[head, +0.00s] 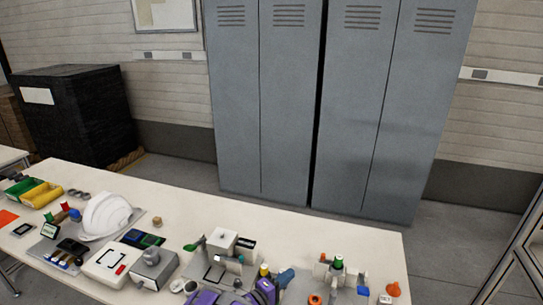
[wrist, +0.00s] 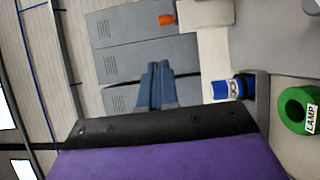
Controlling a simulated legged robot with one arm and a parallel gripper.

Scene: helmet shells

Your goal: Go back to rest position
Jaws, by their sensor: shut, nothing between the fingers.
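My gripper (wrist: 155,68) shows in the wrist view as two blue-grey fingers pressed together with nothing between them. It points toward the grey lockers. In the head view, my purple arm is low in the middle, over the near part of the table, and the blue fingers (head: 285,278) stick out at its right end. A white helmet shell (head: 105,215) rests on the left part of the table, apart from my gripper.
The white table (head: 350,235) holds many small items near my arm, including an orange piece (head: 393,289). The wrist view shows a green ring marked LAMP (wrist: 289,112) and a blue-white cylinder (wrist: 222,89) right of the fingers. Grey lockers (head: 290,100) stand behind; the table's back strip is clear.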

